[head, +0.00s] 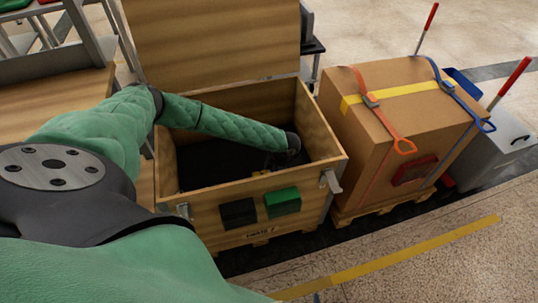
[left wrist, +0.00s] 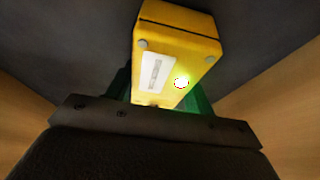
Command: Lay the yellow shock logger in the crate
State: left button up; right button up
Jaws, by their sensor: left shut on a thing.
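The yellow shock logger (left wrist: 180,40) fills the upper middle of the left wrist view, with a white label and a bright round spot on its face. My left gripper (left wrist: 165,98) is shut on it, its green fingers at the logger's sides. The open wooden crate (head: 250,191) stands in the middle of the head view with its lid up. My left arm reaches over the crate's rim, and its wrist is inside the crate. In the head view the logger and the left fingertips are mostly hidden. Whether the logger touches the crate floor cannot be told. My right gripper is not in view.
The crate's dark floor (head: 203,168) looks clear at the left. A strapped cardboard box (head: 370,128) on a pallet stands close to the crate's right. The raised lid (head: 215,40) rises behind. A wooden table (head: 50,100) stands at the left.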

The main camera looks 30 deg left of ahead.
pick_arm(q)
jog(key=shift+f, duration=0.25)
jog(key=o, duration=1.1)
jog(key=shift+c, duration=0.2)
jog(key=shift+r, duration=0.15)
jog(key=v, duration=1.2)
